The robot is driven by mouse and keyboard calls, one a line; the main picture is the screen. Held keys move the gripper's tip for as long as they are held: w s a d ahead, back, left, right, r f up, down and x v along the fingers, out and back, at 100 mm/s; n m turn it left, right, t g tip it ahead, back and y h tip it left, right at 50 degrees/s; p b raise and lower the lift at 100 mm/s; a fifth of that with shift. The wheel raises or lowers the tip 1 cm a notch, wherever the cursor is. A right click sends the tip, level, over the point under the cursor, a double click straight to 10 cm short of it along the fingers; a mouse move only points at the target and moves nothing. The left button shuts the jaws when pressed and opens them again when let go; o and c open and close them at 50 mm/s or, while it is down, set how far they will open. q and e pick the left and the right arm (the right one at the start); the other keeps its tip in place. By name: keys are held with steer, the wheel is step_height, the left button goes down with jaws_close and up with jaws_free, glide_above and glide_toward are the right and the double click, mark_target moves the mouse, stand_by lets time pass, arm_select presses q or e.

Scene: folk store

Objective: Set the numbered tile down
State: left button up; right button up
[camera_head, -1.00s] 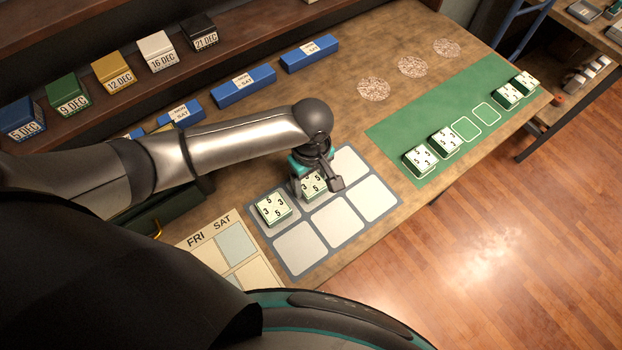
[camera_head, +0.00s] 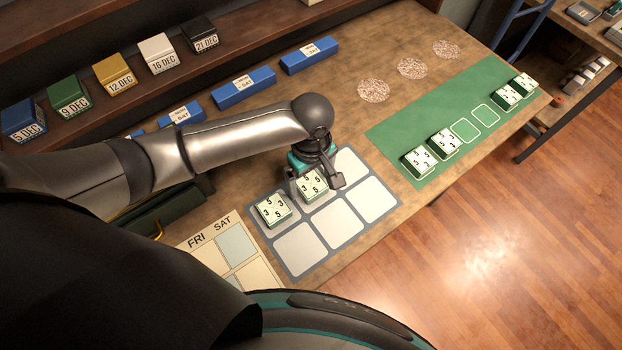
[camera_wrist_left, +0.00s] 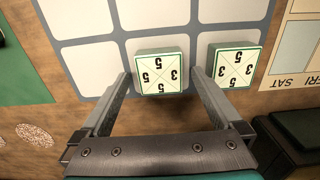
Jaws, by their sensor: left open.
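A numbered tile (camera_head: 312,184), white on top with green sides and the figures 5 and 3, sits in the top middle cell of the grey grid mat (camera_head: 287,266). It also shows in the left wrist view (camera_wrist_left: 159,72). My left gripper (camera_head: 318,181) is over this tile, open, with one finger on either side of it; in the left wrist view the fingers (camera_wrist_left: 160,75) stand apart from it with small gaps. A second numbered tile (camera_head: 272,210) sits in the top left cell, close beside one finger. My right gripper is not in view.
Several more tiles, such as one (camera_head: 418,162), stand on the green mat (camera_head: 400,130), which has two empty outlined places. Blue boxes (camera_head: 244,88) line the back. A calendar sheet (camera_head: 222,262) lies left of the grid. The grid's lower row is empty.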

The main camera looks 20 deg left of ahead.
mark_target(311, 184)
arm_select(q)
step_height(311, 184, up, 11)
steer(key=p, duration=0.2)
steer(key=shift+f, duration=0.2)
